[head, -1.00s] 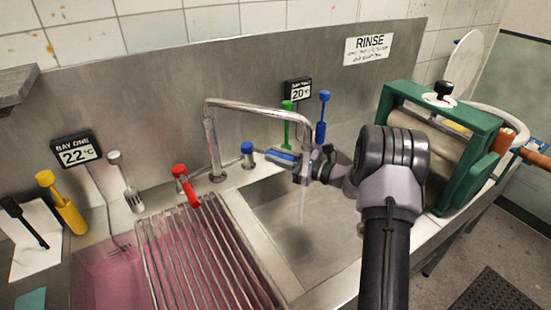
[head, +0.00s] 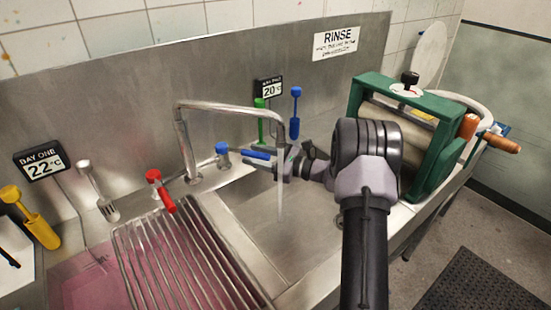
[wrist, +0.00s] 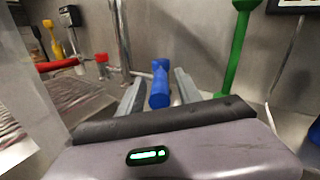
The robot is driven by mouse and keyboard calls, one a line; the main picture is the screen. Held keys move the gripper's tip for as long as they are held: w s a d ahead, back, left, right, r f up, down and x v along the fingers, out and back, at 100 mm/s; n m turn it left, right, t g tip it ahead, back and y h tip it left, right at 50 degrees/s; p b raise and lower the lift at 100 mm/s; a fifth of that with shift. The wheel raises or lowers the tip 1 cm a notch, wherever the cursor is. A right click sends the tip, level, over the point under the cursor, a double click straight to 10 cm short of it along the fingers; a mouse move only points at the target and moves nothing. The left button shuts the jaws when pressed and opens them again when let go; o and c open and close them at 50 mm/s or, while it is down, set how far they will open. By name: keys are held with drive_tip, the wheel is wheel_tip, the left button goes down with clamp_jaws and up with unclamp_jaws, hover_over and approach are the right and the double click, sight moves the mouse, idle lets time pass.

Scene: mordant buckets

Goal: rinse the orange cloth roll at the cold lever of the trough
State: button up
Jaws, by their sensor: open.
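The cold lever (head: 257,154) is a blue handle with a blue knob beside the trough's spout. My gripper (head: 280,163) is open over the trough (head: 265,225), behind the falling water, at the lever's right end. In the wrist view the lever (wrist: 159,88) lies between the two open fingers of my gripper (wrist: 158,77), with a gap on either side. Water (head: 280,195) runs from the spout (head: 230,107) into the trough. An orange cylinder (head: 468,127) shows at the wringer's right end; I cannot tell whether it is the cloth roll.
A red lever (head: 160,190) and a metal rack (head: 185,260) over a pink bath stand left of the trough. Green (head: 261,120) and blue (head: 295,115) upright tools stand behind my gripper. The green wringer (head: 440,160) stands close on the right of my arm.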

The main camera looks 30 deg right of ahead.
drive_tip(key=p+v, duration=0.3)
drive_tip(key=v, duration=1.3)
drive_tip(key=shift+p, duration=0.3)
